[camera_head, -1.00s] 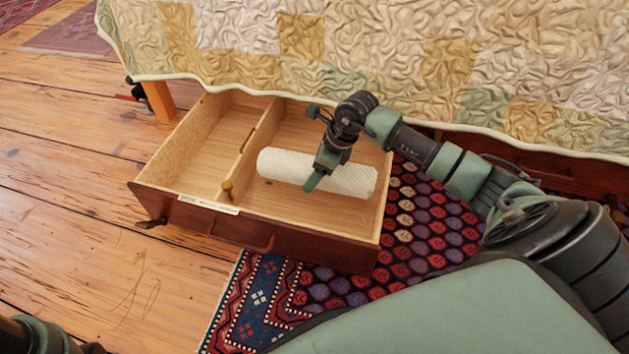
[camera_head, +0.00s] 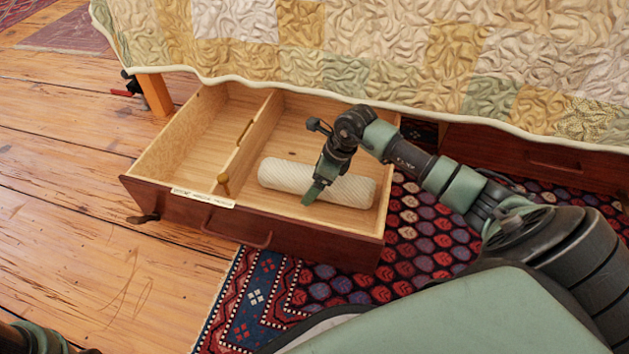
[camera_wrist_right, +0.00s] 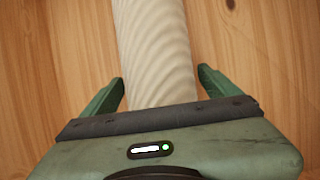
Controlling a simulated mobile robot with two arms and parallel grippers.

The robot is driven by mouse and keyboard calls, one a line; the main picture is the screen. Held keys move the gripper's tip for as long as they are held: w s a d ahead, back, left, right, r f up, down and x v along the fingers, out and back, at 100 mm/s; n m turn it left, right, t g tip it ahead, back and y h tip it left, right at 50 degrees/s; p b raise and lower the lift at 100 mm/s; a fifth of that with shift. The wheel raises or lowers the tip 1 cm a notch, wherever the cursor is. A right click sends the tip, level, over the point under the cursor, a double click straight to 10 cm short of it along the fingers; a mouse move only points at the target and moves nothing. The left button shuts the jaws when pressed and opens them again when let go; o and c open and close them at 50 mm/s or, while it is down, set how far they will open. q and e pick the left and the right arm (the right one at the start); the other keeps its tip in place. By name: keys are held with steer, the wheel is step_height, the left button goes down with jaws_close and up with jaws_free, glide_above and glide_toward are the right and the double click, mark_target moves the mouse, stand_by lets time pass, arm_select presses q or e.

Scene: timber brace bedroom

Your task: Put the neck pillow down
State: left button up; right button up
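The neck pillow (camera_head: 350,190) is a white, ribbed roll. It lies lengthwise from left to right within the right compartment of the open wooden drawer (camera_head: 228,232). My right gripper (camera_head: 312,193) reaches down over the pillow's middle, pointing into the drawer. In the right wrist view, the green fingers of my right gripper (camera_wrist_right: 160,85) close in on both sides of the pillow (camera_wrist_right: 155,50), their tips at its edges. I cannot tell whether the pillow rests on the drawer floor. Only part of my left arm shows at the lower left corner; its gripper is out of view.
The bed with a patchwork quilt (camera_head: 380,55) overhangs the drawer's back. A patterned rug (camera_head: 250,295) lies at the front and right.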

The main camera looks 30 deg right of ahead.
steer(key=p+v, duration=0.8)
steer(key=v, duration=0.2)
steer(key=shift+d+r+p, duration=0.1)
steer(key=shift+r+p, duration=0.25)
steer(key=shift+s+d+r+p, duration=0.2)
steer(key=shift+s+r+p, duration=0.15)
steer(key=shift+r, duration=0.25)
